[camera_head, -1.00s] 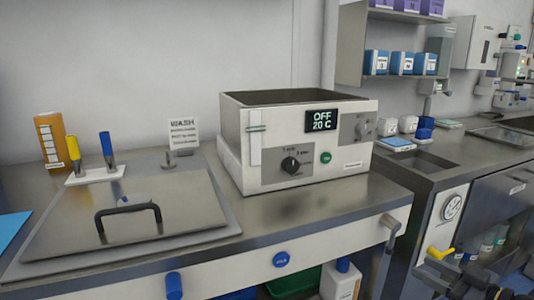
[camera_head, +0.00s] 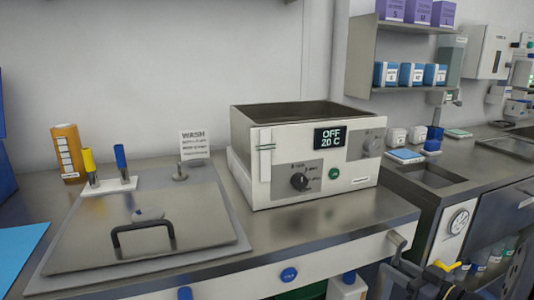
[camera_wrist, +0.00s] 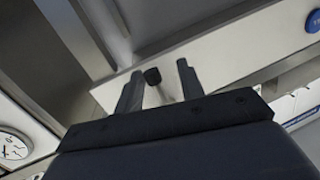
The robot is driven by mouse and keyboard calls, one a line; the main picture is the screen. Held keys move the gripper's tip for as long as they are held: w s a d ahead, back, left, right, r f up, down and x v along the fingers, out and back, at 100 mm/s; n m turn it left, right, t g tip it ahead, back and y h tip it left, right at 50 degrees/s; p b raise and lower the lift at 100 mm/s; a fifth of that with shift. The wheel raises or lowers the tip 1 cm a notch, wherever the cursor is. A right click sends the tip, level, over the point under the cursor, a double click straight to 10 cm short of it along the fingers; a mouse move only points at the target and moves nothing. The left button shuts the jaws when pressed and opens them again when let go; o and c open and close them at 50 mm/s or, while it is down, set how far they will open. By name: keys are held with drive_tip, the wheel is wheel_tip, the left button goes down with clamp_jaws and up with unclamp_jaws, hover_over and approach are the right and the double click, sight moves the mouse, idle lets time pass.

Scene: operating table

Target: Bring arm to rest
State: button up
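My gripper (camera_wrist: 158,88) shows in the wrist view with its two dark fingers spread apart. No held object shows between them. A dark round knob on a short pale shaft (camera_wrist: 152,76) appears in the gap between the fingers, in front of the white counter front (camera_wrist: 225,50). I cannot tell how far it is from the fingertips.
A bath unit reading "OFF 20 C" (camera_head: 330,138) stands on the steel counter beside a closed lid with a black handle (camera_head: 143,235). A metal spout (camera_head: 397,243) juts from the counter front.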

drive_tip(key=shift+a+m+p, duration=0.25)
drive_tip(key=shift+m+p, duration=0.15)
drive_tip(key=shift+p, duration=0.65)
drive_tip(key=shift+s, duration=0.1)
